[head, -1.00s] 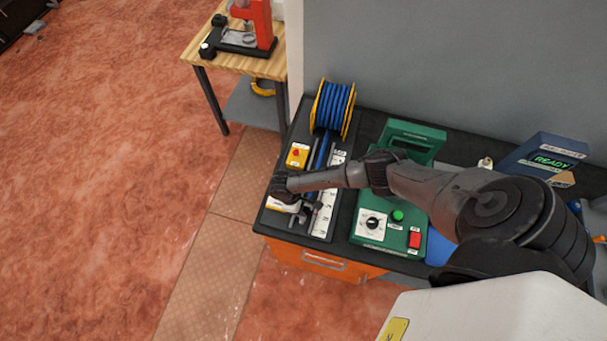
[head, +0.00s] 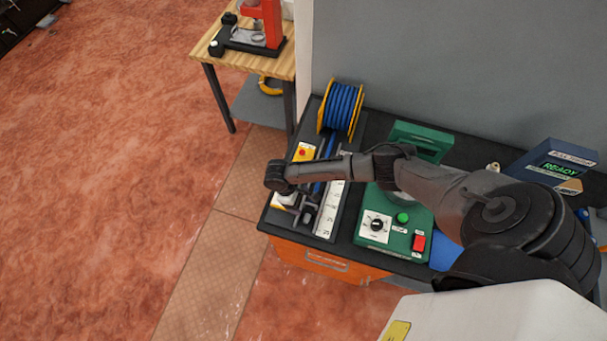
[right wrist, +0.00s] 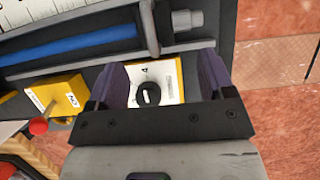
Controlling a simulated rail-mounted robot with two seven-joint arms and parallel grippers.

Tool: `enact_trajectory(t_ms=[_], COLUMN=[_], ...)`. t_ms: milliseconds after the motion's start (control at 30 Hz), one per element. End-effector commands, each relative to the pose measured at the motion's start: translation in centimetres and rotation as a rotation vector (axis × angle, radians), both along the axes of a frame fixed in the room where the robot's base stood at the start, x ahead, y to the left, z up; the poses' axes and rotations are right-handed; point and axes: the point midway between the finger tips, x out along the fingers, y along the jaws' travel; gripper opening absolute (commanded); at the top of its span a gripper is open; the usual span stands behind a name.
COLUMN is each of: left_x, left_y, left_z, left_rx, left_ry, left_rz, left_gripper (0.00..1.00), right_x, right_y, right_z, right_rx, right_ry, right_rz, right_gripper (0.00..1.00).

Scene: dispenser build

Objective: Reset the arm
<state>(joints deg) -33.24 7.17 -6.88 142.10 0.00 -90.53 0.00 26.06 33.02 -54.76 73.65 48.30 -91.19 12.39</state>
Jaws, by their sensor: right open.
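My right arm reaches in from the right in the head view, over the bench, with its wrist (head: 278,178) above the bench's left end. In the right wrist view the right gripper (right wrist: 160,66) is open, its two dark fingers apart. A white-and-yellow box with a black knob (right wrist: 148,93) shows between and beyond the fingers. I cannot tell whether they touch it. In the head view the box (head: 283,201) is partly hidden under the wrist. The left gripper is not in view.
A blue hose reel (head: 341,108), a green control unit (head: 383,237) and a dark blue READY box (head: 556,165) stand on the bench.

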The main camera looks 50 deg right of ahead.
Motion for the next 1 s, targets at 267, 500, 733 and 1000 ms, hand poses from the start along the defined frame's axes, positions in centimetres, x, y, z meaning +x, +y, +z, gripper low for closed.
enact_trajectory(t_ms=[267, 500, 733, 1000], left_x=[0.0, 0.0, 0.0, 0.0], left_y=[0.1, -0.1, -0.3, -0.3], left_z=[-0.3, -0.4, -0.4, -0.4], left_rx=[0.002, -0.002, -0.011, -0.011], left_ry=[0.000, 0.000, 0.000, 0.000], left_rz=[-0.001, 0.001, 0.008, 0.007], left_gripper=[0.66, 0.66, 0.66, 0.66], right_x=[1.9, 2.7, 2.9, 3.1], right_y=[0.6, 0.9, 1.0, 1.1], right_z=[4.6, 6.7, 7.2, 7.1], right_rx=[0.002, 0.002, 0.002, 0.024], right_ry=[-0.003, -0.002, -0.002, -0.011], right_rz=[0.000, 0.000, 0.000, 0.049], right_gripper=[0.75, 0.75, 0.75, 0.75])
